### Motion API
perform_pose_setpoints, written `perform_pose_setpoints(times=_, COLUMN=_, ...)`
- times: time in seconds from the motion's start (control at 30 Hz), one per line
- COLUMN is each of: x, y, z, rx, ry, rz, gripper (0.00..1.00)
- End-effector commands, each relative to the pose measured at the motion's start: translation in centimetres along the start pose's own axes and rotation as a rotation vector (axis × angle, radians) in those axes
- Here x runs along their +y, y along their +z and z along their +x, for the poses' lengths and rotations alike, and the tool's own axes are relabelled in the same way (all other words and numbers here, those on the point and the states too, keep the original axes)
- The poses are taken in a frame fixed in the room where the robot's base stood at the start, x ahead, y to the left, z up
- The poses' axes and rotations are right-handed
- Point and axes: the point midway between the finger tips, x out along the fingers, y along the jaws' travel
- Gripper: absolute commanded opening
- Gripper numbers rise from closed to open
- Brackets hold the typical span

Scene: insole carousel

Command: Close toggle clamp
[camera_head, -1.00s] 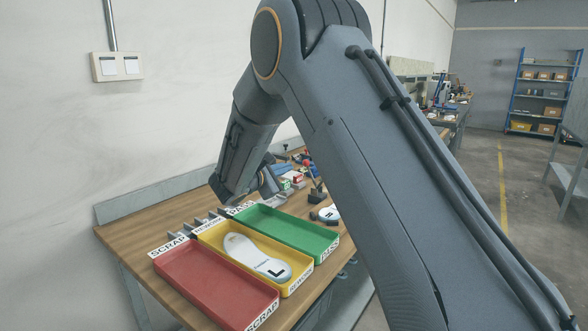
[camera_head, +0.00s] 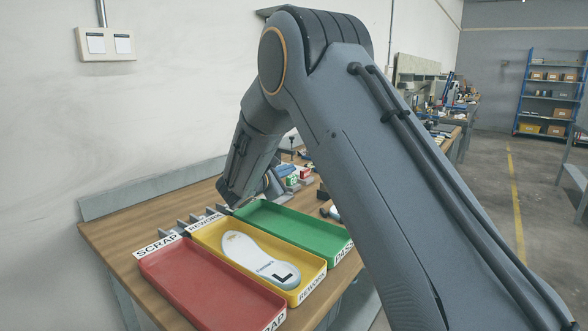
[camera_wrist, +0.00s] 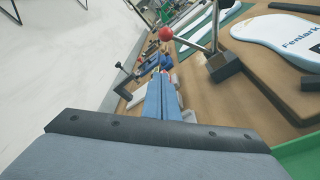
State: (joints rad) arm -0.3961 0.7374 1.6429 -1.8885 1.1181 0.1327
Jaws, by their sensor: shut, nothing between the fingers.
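The toggle clamp (camera_wrist: 222,64) shows in the wrist view as a dark block with a pivot on the wooden bench. A metal lever with a red ball knob (camera_wrist: 165,34) runs sideways from it to the left, and another metal bar rises from the block. Whether the clamp presses on anything cannot be told. My gripper (camera_wrist: 162,82) is in the lower middle of the wrist view, its blue-grey fingers together and empty. Its tips are below the red knob in the picture, apparently apart from it. In the head view my arm hides the clamp.
A white insole (camera_wrist: 280,35) lies right of the clamp. Red (camera_head: 205,285), yellow (camera_head: 300,290) and green (camera_head: 290,232) trays stand on the bench (camera_head: 125,235); the yellow one holds another insole (camera_head: 262,262). Small parts crowd the bench beyond my fingers.

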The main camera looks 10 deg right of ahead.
Motion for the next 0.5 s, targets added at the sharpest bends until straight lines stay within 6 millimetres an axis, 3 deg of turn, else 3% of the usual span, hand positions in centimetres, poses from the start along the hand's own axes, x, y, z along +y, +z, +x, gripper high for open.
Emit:
perform_pose_setpoints(times=0.3, x=-0.2, y=0.2, z=5.8, rx=-0.002, ry=-0.004, rz=0.000, gripper=0.00)
perform_pose_setpoints(times=0.5, x=0.0, y=0.7, z=8.4, rx=-0.004, ry=-0.003, rz=0.001, gripper=0.00)
